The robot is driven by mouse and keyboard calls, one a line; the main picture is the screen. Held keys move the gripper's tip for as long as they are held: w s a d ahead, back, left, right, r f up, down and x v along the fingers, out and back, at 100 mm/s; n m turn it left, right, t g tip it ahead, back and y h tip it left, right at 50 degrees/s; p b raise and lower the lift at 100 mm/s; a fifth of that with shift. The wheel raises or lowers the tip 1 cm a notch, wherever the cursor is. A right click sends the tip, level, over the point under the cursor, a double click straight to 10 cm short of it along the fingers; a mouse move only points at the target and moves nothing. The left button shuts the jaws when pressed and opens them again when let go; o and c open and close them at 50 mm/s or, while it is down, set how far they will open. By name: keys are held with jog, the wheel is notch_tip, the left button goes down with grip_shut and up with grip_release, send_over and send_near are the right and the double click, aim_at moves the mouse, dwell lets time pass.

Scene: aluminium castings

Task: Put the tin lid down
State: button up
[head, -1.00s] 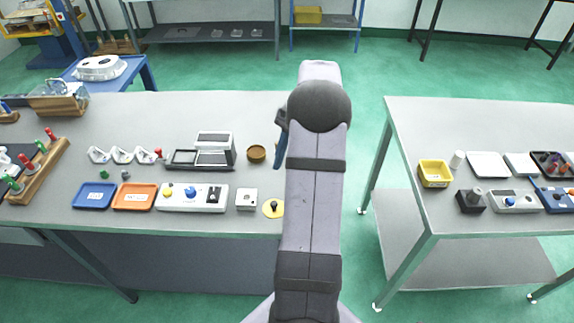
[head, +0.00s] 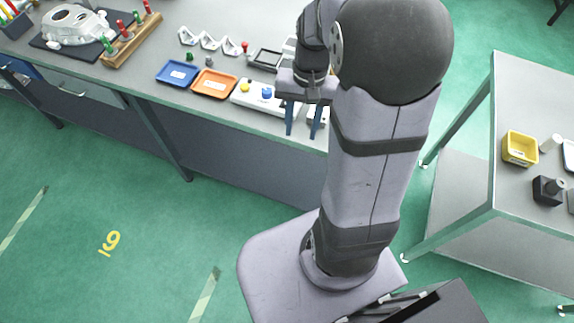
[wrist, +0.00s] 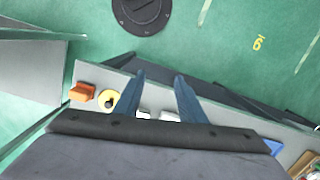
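My gripper (head: 301,136) hangs over the front edge of the grey table, its two blue fingers apart. In the wrist view the fingers (wrist: 160,76) are also spread, with no object held between them. I cannot pick out a tin lid for certain. A yellow disc with a dark knob (wrist: 108,100) lies on the table beside one finger in the wrist view. In the head view my arm hides that part of the table.
On the long table (head: 130,78) are a blue tray (head: 177,73), an orange tray (head: 214,83) and a white panel with knobs (head: 262,98). An orange block (wrist: 82,91) lies near the disc. A second table at right holds a yellow bin (head: 520,148). Green floor separates the tables.

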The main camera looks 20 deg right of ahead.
jog(key=s+a+f+n+h, duration=0.1)
jog(key=s+a+f+n, duration=0.1)
jog(key=s+a+n, duration=0.4)
jog(key=shift+s+a+f+n+t, duration=0.35)
jog(key=shift+s+a, duration=0.25)
jog(key=shift+s, duration=0.25)
jog(key=shift+f, duration=0.1)
notch_tip(320, 180, down, 37)
jog(key=b, duration=3.7)
jog(key=shift+f+b, duration=0.15)
jog(key=shift+b, duration=0.15)
